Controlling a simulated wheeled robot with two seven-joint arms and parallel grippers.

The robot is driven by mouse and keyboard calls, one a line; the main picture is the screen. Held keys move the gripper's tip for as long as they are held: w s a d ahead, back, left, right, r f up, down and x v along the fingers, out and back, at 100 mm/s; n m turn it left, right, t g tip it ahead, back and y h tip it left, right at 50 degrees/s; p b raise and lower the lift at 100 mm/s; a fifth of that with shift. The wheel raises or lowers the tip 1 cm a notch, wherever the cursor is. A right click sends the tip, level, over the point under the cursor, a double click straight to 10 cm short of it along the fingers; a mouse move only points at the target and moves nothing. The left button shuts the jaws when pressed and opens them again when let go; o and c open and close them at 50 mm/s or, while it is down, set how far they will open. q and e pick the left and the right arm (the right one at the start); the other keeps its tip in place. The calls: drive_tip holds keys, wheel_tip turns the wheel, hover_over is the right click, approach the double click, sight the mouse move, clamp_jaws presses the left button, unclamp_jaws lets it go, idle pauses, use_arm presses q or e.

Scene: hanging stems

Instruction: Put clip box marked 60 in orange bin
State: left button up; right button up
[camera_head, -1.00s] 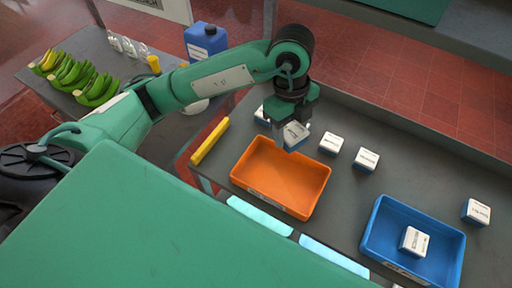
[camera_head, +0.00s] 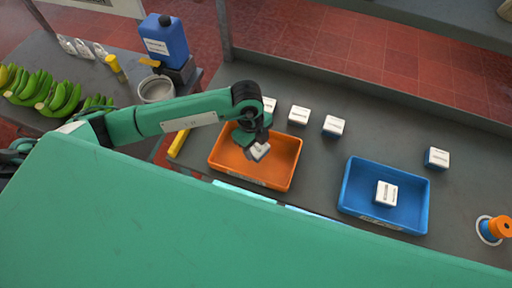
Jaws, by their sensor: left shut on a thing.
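My left gripper (camera_head: 255,145) is shut on a small white-and-blue clip box (camera_head: 259,152) and holds it over the orange bin (camera_head: 284,171). The mark on the box is too small to read. I cannot tell whether the box touches the bin's floor. Other clip boxes stand on the table: one partly behind my left arm (camera_head: 269,104), one behind the orange bin (camera_head: 299,115), one to its right (camera_head: 333,126) and one at the far right (camera_head: 436,158). Another clip box (camera_head: 386,193) sits in the blue bin (camera_head: 348,198). My right gripper is not in view.
A yellow bar (camera_head: 178,143) lies left of the orange bin. An orange-and-blue spool (camera_head: 494,229) stands at the right. On the left table are green bananas (camera_head: 62,97), a blue canister (camera_head: 164,40) and a round pan (camera_head: 156,90). The table between the bins is clear.

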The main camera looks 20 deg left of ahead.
sight(256, 151)
use_arm(q)
wheel_tip(256, 151, down, 3)
drive_tip(key=shift+f+p, duration=0.1)
drive_tip(key=shift+p, duration=0.2)
drive_tip(key=shift+f, duration=0.15)
drive_tip(key=o, duration=1)
drive_tip(key=shift+c, duration=0.2)
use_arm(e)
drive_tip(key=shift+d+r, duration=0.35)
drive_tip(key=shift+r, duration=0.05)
